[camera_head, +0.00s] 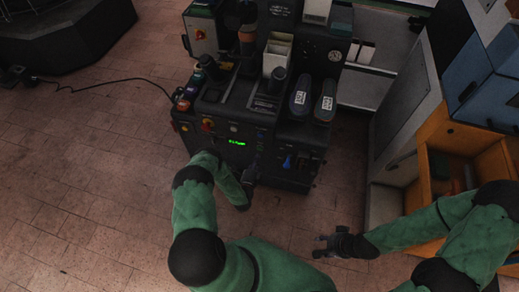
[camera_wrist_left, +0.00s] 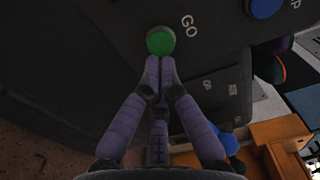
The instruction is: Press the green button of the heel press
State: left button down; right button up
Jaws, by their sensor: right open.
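The heel press (camera_head: 236,143) is a dark machine in the upper middle of the head view. Its green button (camera_wrist_left: 160,41) shows in the left wrist view on a dark panel beside the white word GO; I cannot make it out in the head view. My left gripper (camera_wrist_left: 160,62) is shut and empty, its fingertips together at the button's lower edge; contact cannot be told. In the head view the left gripper (camera_head: 251,173) is at the front of the press. My right gripper (camera_head: 322,245) is open and empty, low over the floor, right of centre.
A blue button (camera_wrist_left: 263,7) is right of the green one. In the head view an orange wooden cabinet (camera_head: 436,135) and blue bins (camera_head: 478,75) stand at the right. A black cable (camera_head: 95,84) crosses the floor at the left, which is otherwise mostly clear.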

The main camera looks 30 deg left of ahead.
pick_arm(q)
jog(key=shift+p+v, duration=0.3)
jog(key=shift+v, duration=1.7)
